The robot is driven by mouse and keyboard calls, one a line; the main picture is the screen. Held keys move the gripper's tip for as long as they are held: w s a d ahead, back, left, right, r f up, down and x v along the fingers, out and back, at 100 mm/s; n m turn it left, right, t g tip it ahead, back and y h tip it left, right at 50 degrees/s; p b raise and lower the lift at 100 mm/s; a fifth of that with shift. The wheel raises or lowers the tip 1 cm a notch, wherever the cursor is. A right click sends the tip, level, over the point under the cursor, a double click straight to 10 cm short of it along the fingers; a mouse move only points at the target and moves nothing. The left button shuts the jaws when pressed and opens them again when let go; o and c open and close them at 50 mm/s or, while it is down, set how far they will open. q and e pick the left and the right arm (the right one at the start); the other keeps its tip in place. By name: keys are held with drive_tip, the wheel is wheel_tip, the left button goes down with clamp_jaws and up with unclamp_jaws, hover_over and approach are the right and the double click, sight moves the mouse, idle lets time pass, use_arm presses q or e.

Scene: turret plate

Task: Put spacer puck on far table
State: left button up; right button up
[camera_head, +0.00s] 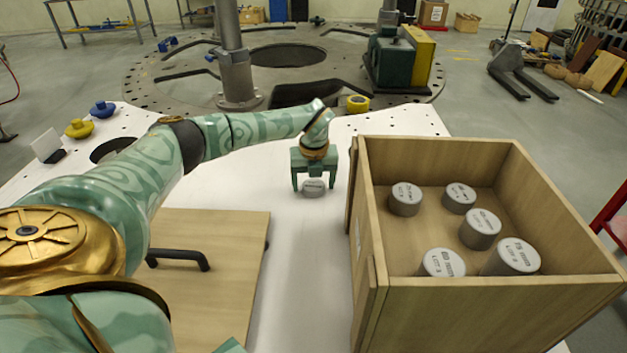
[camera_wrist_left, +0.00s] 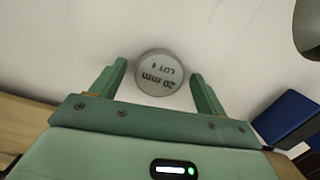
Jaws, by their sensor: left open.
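A grey spacer puck (camera_head: 313,187) with a printed label stands on the white table (camera_head: 300,240), left of the wooden crate. My left gripper (camera_head: 313,186) is open, pointing down, with a finger on each side of the puck; in the left wrist view, gaps show between the fingers (camera_wrist_left: 162,80) and the puck. Several more grey pucks (camera_head: 480,229) stand inside the wooden crate (camera_head: 450,311). My right gripper is not in view.
A wooden board (camera_head: 215,275) with a black handle lies on the table at the left. Yellow (camera_head: 79,128) and blue (camera_head: 102,109) knobs sit at the far left. A yellow tape roll (camera_head: 357,104) lies beyond the table's far edge. The white surface between board and crate is clear.

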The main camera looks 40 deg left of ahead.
sight(314, 189)
use_arm(q)
wheel_tip(314, 189, up, 12)
drive_tip(key=s+d+p, duration=0.1)
drive_tip(key=p, duration=0.1)
drive_tip(key=shift+p, duration=0.35)
drive_tip(key=shift+r, duration=0.1)
